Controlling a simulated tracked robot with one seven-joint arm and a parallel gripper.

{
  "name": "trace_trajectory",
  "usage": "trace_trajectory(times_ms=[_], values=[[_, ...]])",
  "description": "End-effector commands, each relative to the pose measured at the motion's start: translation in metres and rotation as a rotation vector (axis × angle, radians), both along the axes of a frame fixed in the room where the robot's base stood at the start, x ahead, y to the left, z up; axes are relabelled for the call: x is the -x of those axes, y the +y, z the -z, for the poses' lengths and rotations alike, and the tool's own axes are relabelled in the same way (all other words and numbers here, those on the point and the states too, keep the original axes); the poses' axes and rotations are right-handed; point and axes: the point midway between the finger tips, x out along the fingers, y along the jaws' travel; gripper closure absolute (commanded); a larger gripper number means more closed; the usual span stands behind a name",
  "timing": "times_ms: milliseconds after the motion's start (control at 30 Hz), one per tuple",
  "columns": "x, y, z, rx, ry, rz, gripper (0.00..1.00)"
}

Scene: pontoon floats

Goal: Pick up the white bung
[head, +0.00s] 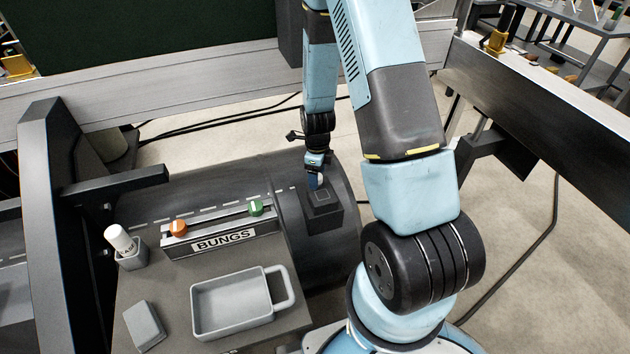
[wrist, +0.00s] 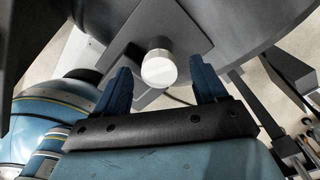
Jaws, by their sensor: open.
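The white bung (wrist: 158,68) shows in the wrist view as a short white cylinder, its round end toward the camera. It stands out from a dark grey block or plate and lies between my two blue fingertips in the picture, with a visible gap to each. My gripper (wrist: 160,72) is open and empty. In the head view my gripper (head: 317,181) hangs just above a dark block (head: 323,215) on the side of the grey float. A small white patch shows at the fingers there, but the bung is mostly hidden; I cannot tell the remaining height.
A rack marked BUNGS (head: 222,239) holds an orange bung (head: 178,228) and a green bung (head: 256,207). Nearby are an empty grey tray (head: 232,328), a grey block (head: 144,325) and a labelled cup (head: 131,256) holding a tilted white cylinder (head: 119,238). A dark post stands left.

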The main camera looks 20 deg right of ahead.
Motion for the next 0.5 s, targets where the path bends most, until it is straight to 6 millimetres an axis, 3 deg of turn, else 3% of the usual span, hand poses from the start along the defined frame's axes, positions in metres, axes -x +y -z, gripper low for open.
trace_trajectory(times_ms=[367,500], values=[[-0.0002,0.0002,0.0083,-0.001,-0.001,-0.001,0.29],[-0.0001,0.0003,0.0082,-0.001,-0.001,-0.001,0.4]])
